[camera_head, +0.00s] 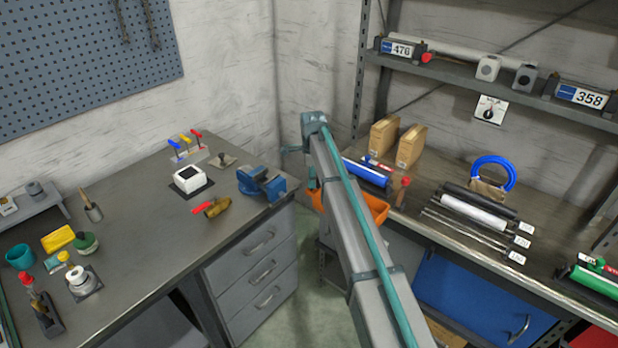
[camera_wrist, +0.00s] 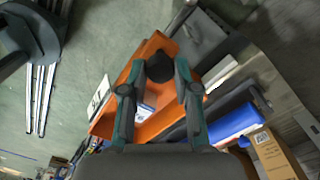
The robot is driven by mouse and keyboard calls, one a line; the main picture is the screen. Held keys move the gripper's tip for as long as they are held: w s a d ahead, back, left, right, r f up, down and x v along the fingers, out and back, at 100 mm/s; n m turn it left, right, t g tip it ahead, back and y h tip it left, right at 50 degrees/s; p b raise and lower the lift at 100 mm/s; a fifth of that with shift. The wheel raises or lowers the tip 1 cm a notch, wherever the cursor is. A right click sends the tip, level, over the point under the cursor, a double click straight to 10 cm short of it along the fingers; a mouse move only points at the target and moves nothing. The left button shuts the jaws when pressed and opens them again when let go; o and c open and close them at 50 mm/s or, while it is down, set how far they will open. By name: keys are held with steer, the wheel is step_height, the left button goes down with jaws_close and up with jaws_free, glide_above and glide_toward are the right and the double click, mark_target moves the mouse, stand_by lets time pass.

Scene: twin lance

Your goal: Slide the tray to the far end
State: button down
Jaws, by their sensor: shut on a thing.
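The orange tray (camera_wrist: 155,122) is under my gripper in the wrist view. In the head view the tray (camera_head: 376,207) shows at the left end of the right bench, partly hidden behind my arm. My gripper (camera_wrist: 158,75) has its two teal-and-grey fingers on either side of a round black knob (camera_wrist: 160,68) at the tray, and is shut on it. A small pale item (camera_wrist: 146,110) shows in the tray between the fingers. In the head view the fingertips are too small and covered to make out.
A blue roll (camera_head: 365,173) and cardboard boxes (camera_head: 410,146) stand on the bench close to the tray. A white roll (camera_head: 475,211) and thin rods lie further right. A blue vise (camera_head: 262,184) sits on the left bench's corner. Floor shows between the benches.

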steer(key=s+d, duration=2.7)
steer(key=d, duration=1.2)
steer(key=s+d+b, duration=0.1)
steer(key=s+d, duration=2.7)
steer(key=d, duration=1.1)
steer(key=s+d, duration=2.8)
steer(key=d, duration=1.1)
steer(key=shift+d, duration=0.4)
steer(key=shift+r, duration=0.15)
steer(key=c, duration=0.9)
jaws_free()
steer(key=shift+s+d, duration=0.1)
steer(key=shift+d, duration=0.05)
steer(key=shift+o, duration=0.2)
step_height(320, 180, up, 12)
